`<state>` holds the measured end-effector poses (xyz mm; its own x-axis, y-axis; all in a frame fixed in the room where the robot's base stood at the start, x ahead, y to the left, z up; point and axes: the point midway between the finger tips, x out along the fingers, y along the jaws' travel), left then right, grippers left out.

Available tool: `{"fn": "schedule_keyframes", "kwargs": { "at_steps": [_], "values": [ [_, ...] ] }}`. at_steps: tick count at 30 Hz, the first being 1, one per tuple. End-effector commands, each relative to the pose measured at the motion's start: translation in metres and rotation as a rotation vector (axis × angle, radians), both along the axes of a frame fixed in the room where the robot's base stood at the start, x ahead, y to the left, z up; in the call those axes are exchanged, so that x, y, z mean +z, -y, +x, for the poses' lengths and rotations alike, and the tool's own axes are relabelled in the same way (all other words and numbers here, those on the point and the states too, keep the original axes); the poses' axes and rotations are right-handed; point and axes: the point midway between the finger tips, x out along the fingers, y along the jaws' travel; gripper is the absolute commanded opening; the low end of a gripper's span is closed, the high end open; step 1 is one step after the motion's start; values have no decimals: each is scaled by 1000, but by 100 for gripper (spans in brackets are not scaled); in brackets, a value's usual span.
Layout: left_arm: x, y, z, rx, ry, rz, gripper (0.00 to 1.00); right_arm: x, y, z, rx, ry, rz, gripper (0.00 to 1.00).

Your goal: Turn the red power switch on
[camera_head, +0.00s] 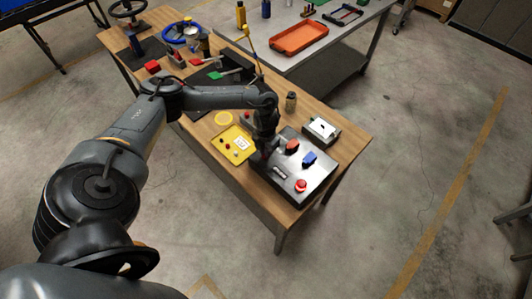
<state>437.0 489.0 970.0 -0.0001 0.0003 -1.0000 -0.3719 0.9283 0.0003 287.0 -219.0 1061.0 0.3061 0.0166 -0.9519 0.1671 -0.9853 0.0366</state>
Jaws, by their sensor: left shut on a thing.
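A black control box (297,171) lies on the wooden table. On its top are an orange-red knob (292,146), a blue knob (309,158) and a round red button (301,185) near the front corner. My left gripper (263,151) points down at the left part of the box. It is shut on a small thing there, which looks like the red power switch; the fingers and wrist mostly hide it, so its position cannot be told. My right gripper is not in view.
A yellow panel (233,145) with small buttons lies left of the box. A white-topped device (321,130) and a small bottle (290,101) stand behind it. A grey table (352,45) holds an orange tray (299,37).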

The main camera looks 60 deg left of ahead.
Motion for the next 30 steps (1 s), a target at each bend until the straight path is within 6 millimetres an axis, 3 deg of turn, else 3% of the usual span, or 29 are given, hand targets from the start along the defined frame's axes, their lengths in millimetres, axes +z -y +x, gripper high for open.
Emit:
{"fn": "schedule_keyframes", "kwargs": {
  "at_steps": [9,25,26,30],
  "values": [
    [1,1,1,-118,1,-3,0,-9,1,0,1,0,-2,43],
    [2,1,0,-140,0,-3,0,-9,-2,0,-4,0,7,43],
    [2,1,0,-140,0,-3,17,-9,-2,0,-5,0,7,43],
    [1,1,0,-139,1,-2,38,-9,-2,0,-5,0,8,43]
  ]
}}
